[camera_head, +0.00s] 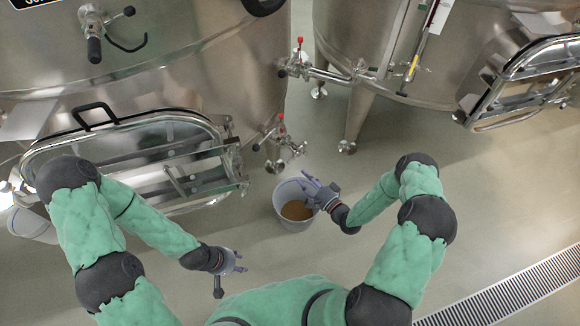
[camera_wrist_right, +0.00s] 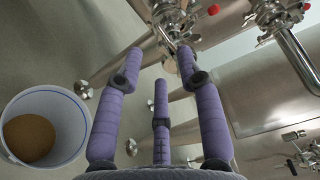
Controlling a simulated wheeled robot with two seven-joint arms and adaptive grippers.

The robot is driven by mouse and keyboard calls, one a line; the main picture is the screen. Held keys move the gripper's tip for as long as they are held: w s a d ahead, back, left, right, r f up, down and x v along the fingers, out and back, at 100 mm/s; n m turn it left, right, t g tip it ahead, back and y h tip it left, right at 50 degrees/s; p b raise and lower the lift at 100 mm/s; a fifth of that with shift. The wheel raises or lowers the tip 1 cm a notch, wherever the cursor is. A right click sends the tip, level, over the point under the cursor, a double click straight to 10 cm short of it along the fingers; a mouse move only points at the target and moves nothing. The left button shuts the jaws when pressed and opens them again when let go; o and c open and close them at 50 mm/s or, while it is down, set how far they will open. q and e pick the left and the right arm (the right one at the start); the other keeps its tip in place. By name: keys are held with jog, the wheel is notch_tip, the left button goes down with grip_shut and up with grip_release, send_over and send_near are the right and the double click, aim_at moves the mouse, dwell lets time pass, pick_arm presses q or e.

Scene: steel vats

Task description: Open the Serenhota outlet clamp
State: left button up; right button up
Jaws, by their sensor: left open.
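Two outlet fittings with red-tipped handles show in the head view. The lower outlet fitting (camera_head: 285,140) is low on the left vat, and the other outlet fitting (camera_head: 310,68) is between the vats. I cannot read which is Serenhota, and the clamp is too small to make out. My right gripper (camera_head: 318,188) is below the lower fitting, over the bucket's right rim. In the right wrist view, its purple fingers (camera_wrist_right: 163,72) are spread and empty, with a steel outlet fitting (camera_wrist_right: 175,25) beyond their tips. My left gripper (camera_head: 232,266) is open and empty, away from the fittings.
A white bucket (camera_head: 293,219) with brown contents stands on the floor below the lower outlet; it also shows in the wrist view (camera_wrist_right: 72,125). The left vat's hatch (camera_head: 125,150) juts out. The right vat (camera_head: 465,75) has another hatch. A floor grate (camera_head: 510,298) lies lower right.

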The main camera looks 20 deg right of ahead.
aim_at(290, 161)
jog(key=b+x, duration=0.1)
jog(key=x, duration=0.9)
jog(key=shift+b, duration=0.35)
grip_shut()
